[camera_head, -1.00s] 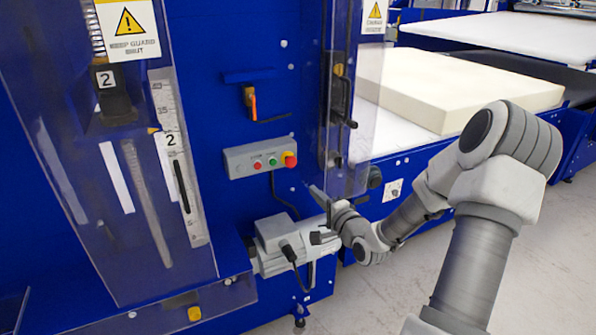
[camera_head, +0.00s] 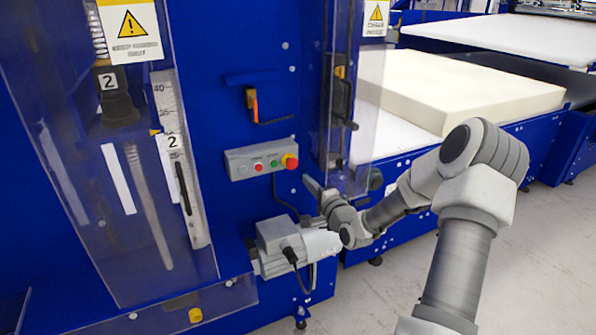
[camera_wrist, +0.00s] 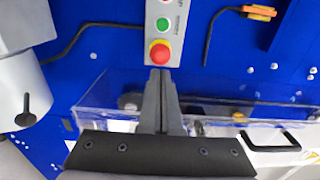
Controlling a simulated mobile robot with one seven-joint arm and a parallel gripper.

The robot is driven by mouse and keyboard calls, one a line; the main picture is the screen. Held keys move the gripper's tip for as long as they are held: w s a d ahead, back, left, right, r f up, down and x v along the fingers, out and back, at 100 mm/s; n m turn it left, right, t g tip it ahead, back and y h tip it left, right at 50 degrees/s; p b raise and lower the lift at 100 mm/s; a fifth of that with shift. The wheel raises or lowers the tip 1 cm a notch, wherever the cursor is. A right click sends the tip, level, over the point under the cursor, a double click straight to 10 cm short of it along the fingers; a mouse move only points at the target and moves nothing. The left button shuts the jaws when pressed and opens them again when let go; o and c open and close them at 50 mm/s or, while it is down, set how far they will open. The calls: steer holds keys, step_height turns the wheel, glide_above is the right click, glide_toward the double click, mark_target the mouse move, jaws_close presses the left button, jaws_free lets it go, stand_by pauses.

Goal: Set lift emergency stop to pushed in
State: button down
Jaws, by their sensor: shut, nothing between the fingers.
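The lift emergency stop is a red mushroom button (camera_head: 290,162) on a yellow base at the right end of a grey control box (camera_head: 250,160) on the blue machine panel. In the wrist view the red button (camera_wrist: 160,53) sits at the near end of the box, just beyond my fingertips. My gripper (camera_head: 308,181) is shut and empty, just below and to the right of the button in the head view. In the wrist view my gripper (camera_wrist: 159,72) points at the button's lower edge. I cannot tell whether the tips touch it, or whether the button is pushed in.
A green button (camera_head: 274,163) and a smaller red button (camera_head: 257,167) share the box. A clear guard (camera_head: 358,150) stands close to the right of my gripper. A grey motor (camera_head: 290,245) is below. An orange-handled lever (camera_head: 252,103) is above the box.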

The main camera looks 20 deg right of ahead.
mark_target(294, 166)
steer(key=w, duration=0.7)
steer(key=shift+a, duration=0.1)
steer(key=shift+w, duration=0.1)
